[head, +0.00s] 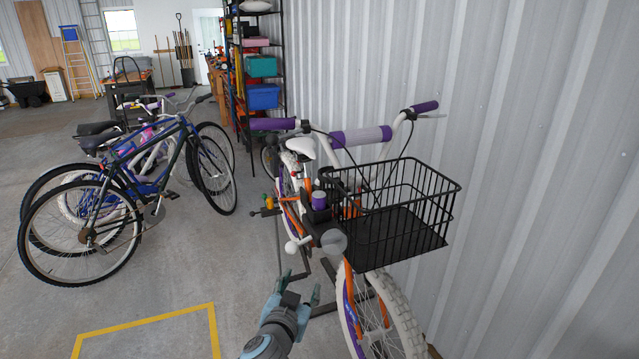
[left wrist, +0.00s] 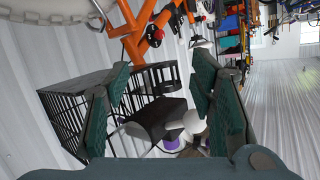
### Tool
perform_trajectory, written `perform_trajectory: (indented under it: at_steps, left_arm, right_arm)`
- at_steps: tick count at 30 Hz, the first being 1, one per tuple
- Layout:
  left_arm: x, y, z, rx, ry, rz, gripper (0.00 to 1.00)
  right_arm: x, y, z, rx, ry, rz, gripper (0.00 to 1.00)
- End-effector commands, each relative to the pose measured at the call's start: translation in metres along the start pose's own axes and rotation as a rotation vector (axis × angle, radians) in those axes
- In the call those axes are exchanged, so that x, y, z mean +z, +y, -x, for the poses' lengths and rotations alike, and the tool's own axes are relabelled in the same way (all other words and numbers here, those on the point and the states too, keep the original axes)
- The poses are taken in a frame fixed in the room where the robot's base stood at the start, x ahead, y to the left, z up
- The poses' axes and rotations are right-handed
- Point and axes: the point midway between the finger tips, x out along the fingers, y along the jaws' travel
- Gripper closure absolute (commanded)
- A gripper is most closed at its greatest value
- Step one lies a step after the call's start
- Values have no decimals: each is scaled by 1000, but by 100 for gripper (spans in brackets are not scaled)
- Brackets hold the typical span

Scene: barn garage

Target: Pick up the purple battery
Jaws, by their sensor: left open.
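The purple battery (head: 319,200) appears as a small purple cylinder with a pale top. It sits beside the bike's front frame, left of the basket, in the head view. My left gripper (head: 300,287) is open and empty, below and a little left of the battery, with a clear gap between them. In the left wrist view the open fingers (left wrist: 160,75) frame the bike and basket. Purple patches show low between them, but I cannot tell which is the battery. My right gripper is not in view.
A black wire basket (head: 405,210) hangs on the white and orange bike, close right of the battery. A grey round knob (head: 333,242) and the white front tire (head: 392,305) are near my left gripper. Parked bikes (head: 120,190) stand left.

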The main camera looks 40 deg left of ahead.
Motion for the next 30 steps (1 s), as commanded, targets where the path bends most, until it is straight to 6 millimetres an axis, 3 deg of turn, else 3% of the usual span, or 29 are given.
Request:
perform_trajectory:
  at_steps: [1, 3, 6, 11, 14, 16, 18, 30]
  left_arm:
    - [-54, -8, 21, -7, 84, 50, 50]
    - [-100, -16, 44, -14, 178, 120, 50]
    - [-136, -22, 63, -15, 266, 184, 50]
    - [-141, -22, 55, -13, 301, 209, 50]
    - [-141, -22, 41, -15, 300, 204, 50]
    - [-146, -24, 20, -17, 298, 206, 50]
    - [-159, -26, 5, -16, 287, 207, 50]
    - [-186, -21, -55, -14, 287, 207, 50]
  right_arm:
    - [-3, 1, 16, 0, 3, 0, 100]
    - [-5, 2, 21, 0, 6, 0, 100]
    - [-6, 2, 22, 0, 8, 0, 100]
    - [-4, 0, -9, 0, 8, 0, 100]
    - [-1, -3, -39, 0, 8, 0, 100]
    - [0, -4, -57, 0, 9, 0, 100]
    - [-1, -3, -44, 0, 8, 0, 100]
    - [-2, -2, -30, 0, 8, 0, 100]
